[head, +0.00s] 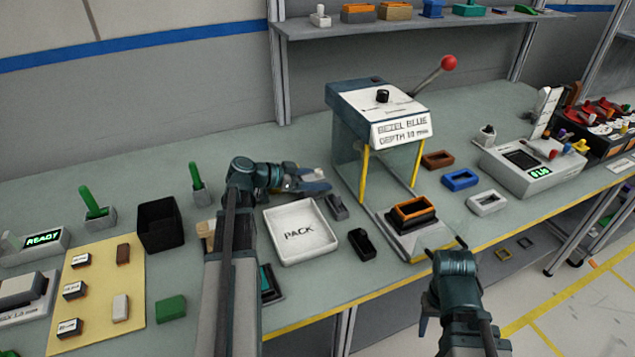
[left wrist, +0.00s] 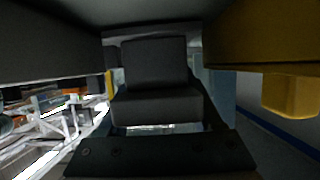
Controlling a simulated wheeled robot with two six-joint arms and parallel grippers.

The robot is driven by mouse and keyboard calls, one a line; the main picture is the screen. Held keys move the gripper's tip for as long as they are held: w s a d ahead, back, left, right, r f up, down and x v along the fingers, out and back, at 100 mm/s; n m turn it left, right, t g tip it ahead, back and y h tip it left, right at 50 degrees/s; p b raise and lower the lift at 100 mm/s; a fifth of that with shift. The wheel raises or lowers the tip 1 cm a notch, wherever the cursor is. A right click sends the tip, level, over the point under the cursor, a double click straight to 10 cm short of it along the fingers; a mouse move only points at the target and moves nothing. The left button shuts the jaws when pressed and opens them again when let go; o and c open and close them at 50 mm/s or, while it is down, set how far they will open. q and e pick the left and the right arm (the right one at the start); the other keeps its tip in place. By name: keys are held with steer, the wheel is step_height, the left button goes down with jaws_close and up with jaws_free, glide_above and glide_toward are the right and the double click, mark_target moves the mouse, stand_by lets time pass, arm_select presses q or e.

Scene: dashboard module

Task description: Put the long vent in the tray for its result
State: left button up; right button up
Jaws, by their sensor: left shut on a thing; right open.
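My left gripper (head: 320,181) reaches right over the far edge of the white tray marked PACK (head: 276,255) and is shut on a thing. A dark grey piece (head: 337,207) is just below its fingertips in the head view. A dark block (left wrist: 155,65) fills the middle of the left wrist view. I cannot tell whether these are the same piece, or whether it is the long vent. The PACK tray looks empty. A black open bin (head: 160,225) stands to its left. My right gripper (head: 446,248) is open and empty, in front of the press base.
A press (head: 380,112) with a red-knobbed lever stands right of the tray, an orange frame (head: 414,209) on its base. A black part (head: 362,244) lies between them. Coloured frames and a meter (head: 530,163) lie further right. A yellow mat (head: 98,290) holds small blocks at left.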

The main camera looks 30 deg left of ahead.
arm_select(q)
steer(key=shift+f, duration=0.15)
steer(key=o, duration=1.5)
